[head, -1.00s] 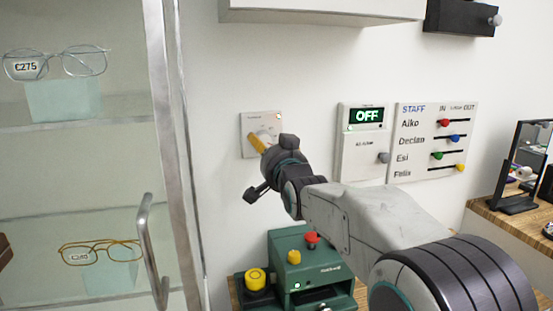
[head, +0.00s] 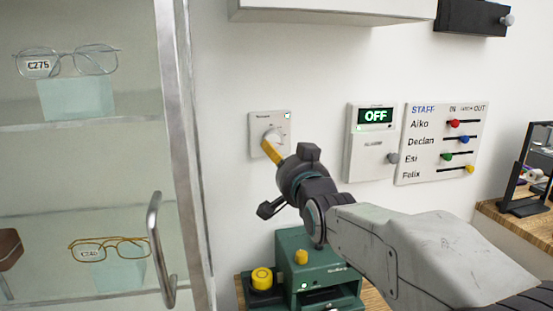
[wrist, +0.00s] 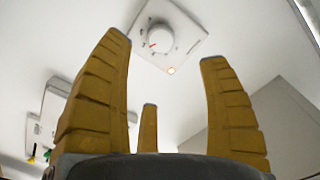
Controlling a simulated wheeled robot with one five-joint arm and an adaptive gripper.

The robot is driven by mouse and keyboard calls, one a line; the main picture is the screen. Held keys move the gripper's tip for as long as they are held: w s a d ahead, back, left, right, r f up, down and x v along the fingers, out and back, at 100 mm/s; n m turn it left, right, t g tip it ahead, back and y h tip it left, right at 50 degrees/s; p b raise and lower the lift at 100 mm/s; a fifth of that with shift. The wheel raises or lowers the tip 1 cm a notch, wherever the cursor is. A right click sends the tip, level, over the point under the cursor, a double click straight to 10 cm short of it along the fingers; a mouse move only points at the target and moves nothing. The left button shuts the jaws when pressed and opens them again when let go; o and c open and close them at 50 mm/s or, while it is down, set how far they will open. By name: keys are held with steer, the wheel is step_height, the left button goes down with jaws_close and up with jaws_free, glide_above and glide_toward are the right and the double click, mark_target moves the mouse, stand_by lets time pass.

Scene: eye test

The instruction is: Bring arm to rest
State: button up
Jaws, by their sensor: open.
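My gripper (head: 271,152) is in front of the white wall dial (head: 284,130), its yellow finger overlapping the lower part of the knob in the head view. In the wrist view my gripper (wrist: 165,115) has its yellow fingers spread apart with nothing between them. The dial's round knob (wrist: 160,38) shows beyond the fingertips in the wrist view, with a visible gap, so it is not held. My arm reaches in from the lower right, bent at the elbow.
A glass cabinet with a metal handle (head: 158,250) stands on the left. Below my arm is a green machine (head: 320,285) with a yellow button. Right of the dial are an OFF panel (head: 362,160) and a staff board (head: 440,165). A wall cabinet (head: 330,12) hangs above.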

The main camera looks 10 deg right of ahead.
steer(key=s+f+n+g, duration=0.4)
steer(key=s+f+g, duration=0.3)
steer(key=f, duration=0.5)
steer(key=s+f+n+g, duration=0.3)
steer(key=s+f+g, duration=0.2)
steer(key=s+f, duration=0.5)
steer(key=s+f+n+g+p, duration=0.1)
steer(key=s+f+g+p, duration=0.25)
steer(key=s, duration=0.95)
steer(key=s+p+v, duration=0.1)
steer(key=p+v, duration=0.4)
steer(key=v, duration=0.3)
steer(key=shift+t, duration=0.45)
steer(key=shift+s+d, duration=0.1)
steer(key=shift+c, duration=0.5)
